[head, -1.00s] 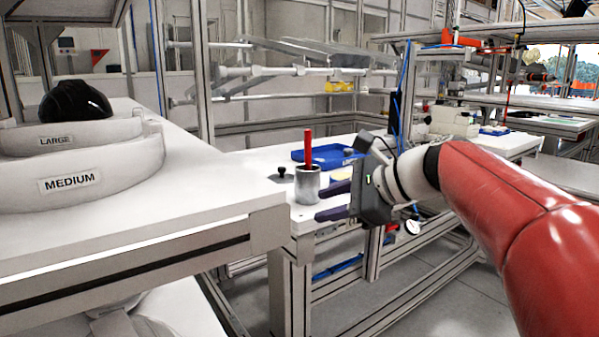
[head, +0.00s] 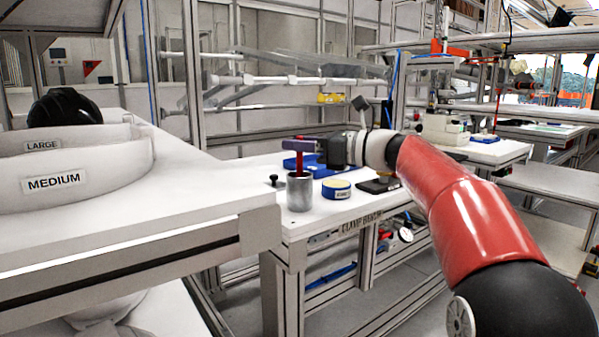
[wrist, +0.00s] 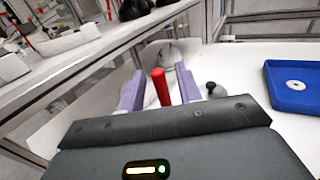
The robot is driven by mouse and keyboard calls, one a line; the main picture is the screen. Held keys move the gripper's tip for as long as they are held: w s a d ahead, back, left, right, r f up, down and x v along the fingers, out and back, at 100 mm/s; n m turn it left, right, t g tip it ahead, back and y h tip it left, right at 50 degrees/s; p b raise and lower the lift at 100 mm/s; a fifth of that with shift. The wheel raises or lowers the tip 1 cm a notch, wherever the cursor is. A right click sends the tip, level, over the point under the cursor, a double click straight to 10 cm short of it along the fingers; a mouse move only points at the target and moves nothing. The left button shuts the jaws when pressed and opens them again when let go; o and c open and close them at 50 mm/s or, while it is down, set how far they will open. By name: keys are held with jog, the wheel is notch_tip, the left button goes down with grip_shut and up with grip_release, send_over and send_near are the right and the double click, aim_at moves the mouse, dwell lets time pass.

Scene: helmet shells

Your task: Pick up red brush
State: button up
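The red brush (head: 300,163) stands upright in a grey metal cup (head: 299,194) on the white workbench. My gripper (head: 288,145) is at the upper part of the brush's handle, above the cup, reaching in from the right. In the wrist view, the red handle (wrist: 160,88) stands between the two purple fingers of my gripper (wrist: 159,72). Gaps show on both sides of the handle, so the gripper is open around it. In the head view a finger hides part of the handle. The brush's lower end is hidden in the cup.
A small black knob (head: 275,181) stands just left of the cup. A blue tray (wrist: 293,103) lies behind. A higher white bench (head: 180,215) with helmet-size holders fills the left.

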jog(key=shift+a, duration=0.15)
grip_shut()
jog(key=shift+r, duration=0.15)
